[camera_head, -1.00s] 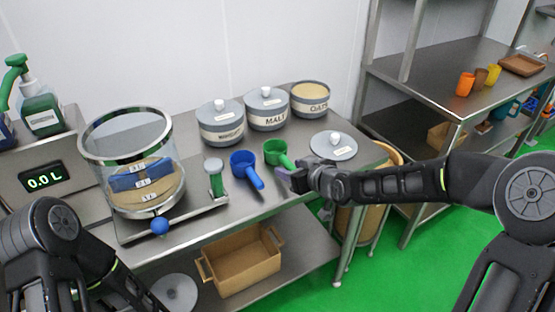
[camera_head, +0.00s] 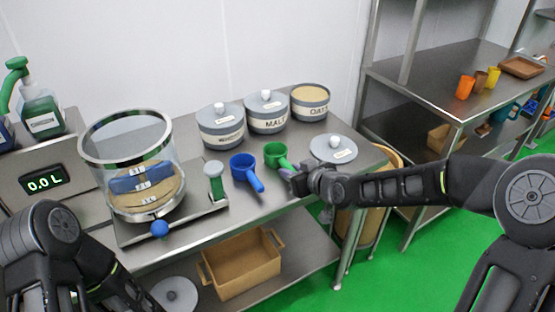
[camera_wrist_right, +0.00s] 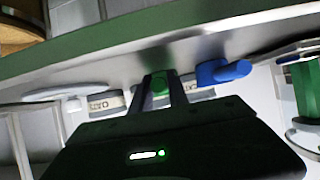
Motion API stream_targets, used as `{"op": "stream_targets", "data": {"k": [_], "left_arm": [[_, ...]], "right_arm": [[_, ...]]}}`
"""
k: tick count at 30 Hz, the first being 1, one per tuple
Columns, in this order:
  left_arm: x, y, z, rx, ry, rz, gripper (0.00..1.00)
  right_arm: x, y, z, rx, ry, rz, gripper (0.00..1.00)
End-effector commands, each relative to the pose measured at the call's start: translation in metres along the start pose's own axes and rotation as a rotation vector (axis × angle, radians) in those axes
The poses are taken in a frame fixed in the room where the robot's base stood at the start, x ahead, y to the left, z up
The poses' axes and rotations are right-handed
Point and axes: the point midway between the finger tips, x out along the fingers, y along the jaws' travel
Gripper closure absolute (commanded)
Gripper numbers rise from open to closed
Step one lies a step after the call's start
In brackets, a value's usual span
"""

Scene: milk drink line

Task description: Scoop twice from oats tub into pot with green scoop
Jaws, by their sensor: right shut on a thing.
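The green scoop (camera_head: 277,154) is on the steel table, its handle toward my right gripper (camera_head: 294,180). My right gripper is shut on the handle of the green scoop, which also shows between the fingers in the right wrist view (camera_wrist_right: 159,84). The oats tub (camera_head: 309,103) stands open at the back right, filled with pale oats; its lid (camera_head: 334,147) lies on the table in front.
A blue scoop (camera_head: 246,171) lies just left of the green one. Lidded tubs, one marked malt (camera_head: 267,112) and another (camera_head: 221,127), stand beside the oats. A wooden crate (camera_head: 242,266) sits on the lower shelf.

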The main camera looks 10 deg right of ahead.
Motion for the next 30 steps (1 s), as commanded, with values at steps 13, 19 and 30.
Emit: {"op": "stream_targets", "data": {"k": [13, 19, 30], "left_arm": [[-0.014, 0.006, 0.000, 0.000, 0.000, 0.000, 0.64], [-0.022, 0.009, 0.000, 0.000, 0.000, 0.000, 0.64], [-0.027, 0.011, 0.000, 0.000, 0.000, 0.000, 0.64]], "right_arm": [[-0.014, 0.000, -0.027, -0.002, 0.002, 0.000, 1.00], [-0.023, 0.000, -0.043, -0.001, 0.003, 0.001, 1.00], [-0.029, 0.000, -0.053, -0.001, 0.001, 0.000, 1.00]]}}
